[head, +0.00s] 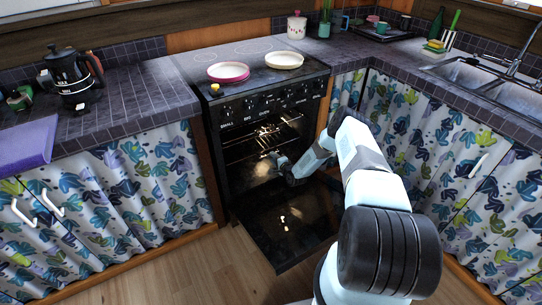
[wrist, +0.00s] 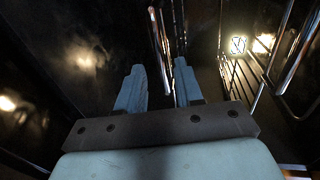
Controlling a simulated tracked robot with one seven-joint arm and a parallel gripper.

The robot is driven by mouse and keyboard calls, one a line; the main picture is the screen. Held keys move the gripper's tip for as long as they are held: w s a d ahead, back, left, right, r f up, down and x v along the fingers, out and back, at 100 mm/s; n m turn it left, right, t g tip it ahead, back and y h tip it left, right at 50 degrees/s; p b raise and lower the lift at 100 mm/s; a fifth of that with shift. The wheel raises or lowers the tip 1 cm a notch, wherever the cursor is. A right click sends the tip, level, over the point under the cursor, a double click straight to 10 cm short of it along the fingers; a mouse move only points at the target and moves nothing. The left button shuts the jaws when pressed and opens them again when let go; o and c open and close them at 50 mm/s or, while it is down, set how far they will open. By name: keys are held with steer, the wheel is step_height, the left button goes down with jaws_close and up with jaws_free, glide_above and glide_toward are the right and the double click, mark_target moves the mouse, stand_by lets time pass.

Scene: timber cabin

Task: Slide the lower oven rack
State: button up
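The oven (head: 268,90) stands with its door (head: 290,225) folded down and its lit cavity showing wire racks. The lower oven rack (head: 240,160) is dim in the head view, partly hidden by my gripper. My gripper (head: 278,158) is at the oven mouth, above the open door. In the wrist view my gripper (wrist: 158,66) has its two fingers apart. Thin metal rack bars (wrist: 160,45) run up between and beyond the fingertips. I cannot tell whether the fingers touch them. Another set of rack bars (wrist: 290,50) is at the right.
A pink pan (head: 228,72) and a cream pan (head: 284,60) sit on the hob. Control knobs (head: 270,103) line the front above the opening. Curtained cabinets (head: 115,185) flank the oven. Wooden floor (head: 190,270) is clear at the left front.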

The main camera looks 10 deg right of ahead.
steer(key=shift+x, duration=2.45)
steer(key=shift+c, duration=0.5)
jaws_close()
steer(key=shift+s, duration=0.1)
